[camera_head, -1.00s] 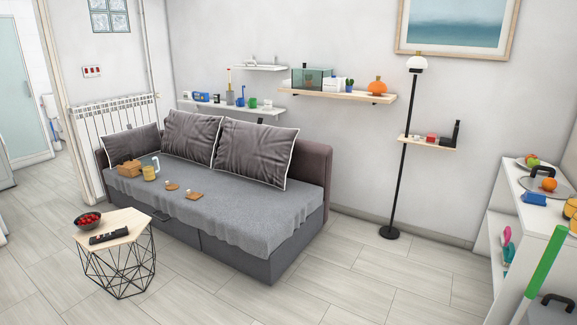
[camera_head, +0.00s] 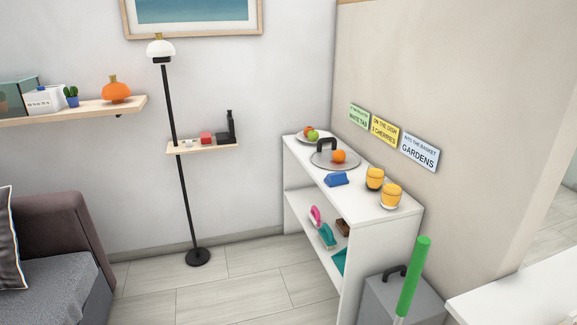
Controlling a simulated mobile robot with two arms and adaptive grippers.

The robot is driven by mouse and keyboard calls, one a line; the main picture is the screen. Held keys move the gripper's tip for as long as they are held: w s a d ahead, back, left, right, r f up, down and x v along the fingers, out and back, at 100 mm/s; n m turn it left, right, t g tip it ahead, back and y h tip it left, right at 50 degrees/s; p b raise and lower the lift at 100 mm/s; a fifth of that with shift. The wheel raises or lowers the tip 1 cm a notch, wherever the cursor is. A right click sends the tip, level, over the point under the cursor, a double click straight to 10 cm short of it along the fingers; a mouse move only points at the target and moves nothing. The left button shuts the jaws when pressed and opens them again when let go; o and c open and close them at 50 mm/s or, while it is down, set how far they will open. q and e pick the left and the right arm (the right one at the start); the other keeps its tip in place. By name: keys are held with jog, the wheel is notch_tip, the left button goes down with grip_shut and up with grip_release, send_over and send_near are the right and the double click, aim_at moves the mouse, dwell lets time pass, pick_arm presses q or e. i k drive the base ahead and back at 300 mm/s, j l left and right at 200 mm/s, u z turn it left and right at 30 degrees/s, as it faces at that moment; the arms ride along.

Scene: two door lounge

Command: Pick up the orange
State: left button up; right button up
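An orange (camera_head: 339,156) sits toward the back of the white shelf unit's top (camera_head: 375,217). It rests on or beside a round grey disc-like piece (camera_head: 322,161) with a dark arched handle (camera_head: 327,143); I cannot tell which. Just behind, a plate (camera_head: 300,138) holds a green fruit (camera_head: 313,135) and a reddish-orange fruit (camera_head: 308,130). Neither of my grippers is in view.
A blue block (camera_head: 336,180) and two yellow-orange cups (camera_head: 375,178) share the unit's top. A green-handled pole (camera_head: 413,275) and grey bin (camera_head: 375,300) stand in front. A floor lamp (camera_head: 184,190) and sofa (camera_head: 70,235) stand left, with clear floor between.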

aim_at(338, 156)
jog(key=i+j+z, duration=0.1)
jog(key=i+z, duration=0.2)
jog(key=i+j+z, duration=0.35)
jog(key=z, duration=0.35)
jog(key=i+j+z, duration=0.2)
jog(key=z, duration=0.25)
jog(key=i+j+z, duration=0.1)
jog(key=j+z, duration=0.15)
jog(key=z, duration=0.15)
